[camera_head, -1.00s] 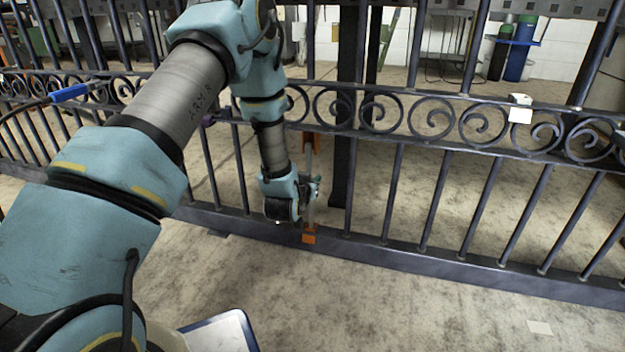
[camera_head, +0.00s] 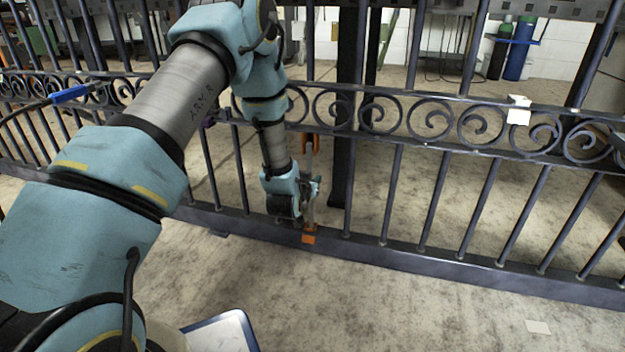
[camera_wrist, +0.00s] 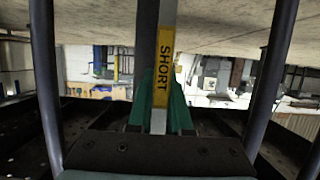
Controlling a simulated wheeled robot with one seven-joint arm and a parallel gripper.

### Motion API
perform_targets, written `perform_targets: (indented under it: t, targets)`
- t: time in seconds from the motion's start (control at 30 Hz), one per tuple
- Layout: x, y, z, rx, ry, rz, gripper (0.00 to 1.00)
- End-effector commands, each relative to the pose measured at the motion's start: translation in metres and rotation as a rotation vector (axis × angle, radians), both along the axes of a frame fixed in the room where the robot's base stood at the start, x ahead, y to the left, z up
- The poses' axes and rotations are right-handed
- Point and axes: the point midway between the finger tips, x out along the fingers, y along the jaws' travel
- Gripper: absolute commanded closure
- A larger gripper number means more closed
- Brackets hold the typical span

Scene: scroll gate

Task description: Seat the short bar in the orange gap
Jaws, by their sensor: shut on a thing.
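The short bar (camera_head: 309,175) is a light metal bar that stands nearly upright in the gate, and in the wrist view it bears a yellow label reading SHORT (camera_wrist: 164,72). My gripper (camera_head: 312,190) is shut on it low down; its green fingers (camera_wrist: 160,110) show on both sides of the bar in the wrist view. The orange gap is marked by an upper orange piece (camera_head: 312,140) under the scroll band and a lower orange piece (camera_head: 309,238) on the bottom rail. The bar stands between these marks. Whether its ends touch the rails cannot be told.
The dark iron gate (camera_head: 440,255) spans the view, with upright bars on both sides of my gripper. A white block (camera_head: 518,109) sits on the scroll band at the right. A blue-handled tool (camera_head: 72,93) is at the left.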

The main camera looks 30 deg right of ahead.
Motion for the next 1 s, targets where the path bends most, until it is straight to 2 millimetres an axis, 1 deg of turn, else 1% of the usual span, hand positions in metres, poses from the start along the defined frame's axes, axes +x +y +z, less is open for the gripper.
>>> perform_targets:
  t: [1.0]
  targets:
    - [0.0079, -0.0074, 0.0019, 0.023, 0.025, 0.000, 1.00]
